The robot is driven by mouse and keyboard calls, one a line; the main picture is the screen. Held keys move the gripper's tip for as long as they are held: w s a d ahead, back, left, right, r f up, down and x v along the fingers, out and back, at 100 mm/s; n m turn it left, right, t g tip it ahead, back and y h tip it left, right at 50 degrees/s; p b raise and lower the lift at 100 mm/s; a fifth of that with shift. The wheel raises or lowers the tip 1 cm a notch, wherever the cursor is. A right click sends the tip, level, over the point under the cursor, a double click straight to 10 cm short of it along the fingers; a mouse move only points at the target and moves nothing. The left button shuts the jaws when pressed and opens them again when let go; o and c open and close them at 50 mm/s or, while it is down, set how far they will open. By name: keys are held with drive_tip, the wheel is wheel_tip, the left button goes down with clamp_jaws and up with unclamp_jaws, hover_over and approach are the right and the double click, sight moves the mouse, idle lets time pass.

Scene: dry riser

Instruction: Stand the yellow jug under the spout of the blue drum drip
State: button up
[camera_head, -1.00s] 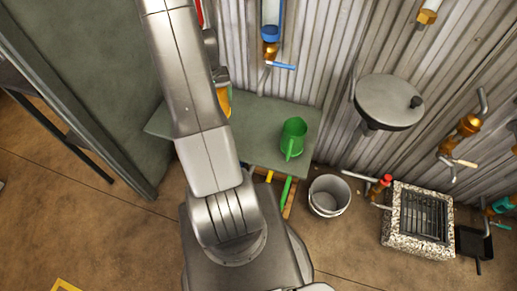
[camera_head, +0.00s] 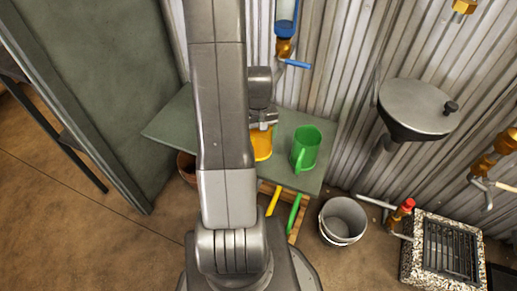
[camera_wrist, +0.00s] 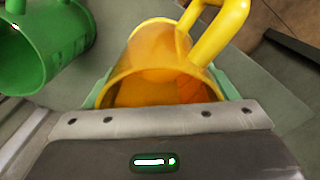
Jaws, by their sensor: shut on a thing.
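The yellow jug (camera_head: 262,143) is partly hidden behind my arm in the head view. My gripper (camera_head: 262,118) is shut on it. In the wrist view the jug (camera_wrist: 160,70) sits between the pale green fingertips, its open mouth and handle showing. The jug is over the grey-green bench; I cannot tell whether its base touches. The blue drum drip (camera_head: 286,18) hangs on the corrugated wall, with a brass tap (camera_head: 283,47) and a blue lever (camera_head: 298,64). The jug is left of and below this tap in the picture.
A green jug (camera_head: 305,148) stands on the bench (camera_head: 285,178), just right of the yellow jug. A metal basin (camera_head: 415,105) juts from the wall at the right. A white bucket (camera_head: 342,220) and a speckled, grated drain (camera_head: 445,255) are on the floor.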

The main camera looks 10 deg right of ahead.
sight(259, 144)
drive_tip(key=shift+f+b, duration=0.45)
drive_tip(key=shift+f, duration=1.95)
drive_tip(key=shift+f, duration=0.15)
drive_tip(key=o, duration=1)
wheel_tip(259, 144, up, 12)
drive_tip(key=p, duration=0.2)
drive_tip(key=shift+r+p, duration=0.2)
drive_tip(key=shift+p, duration=0.15)
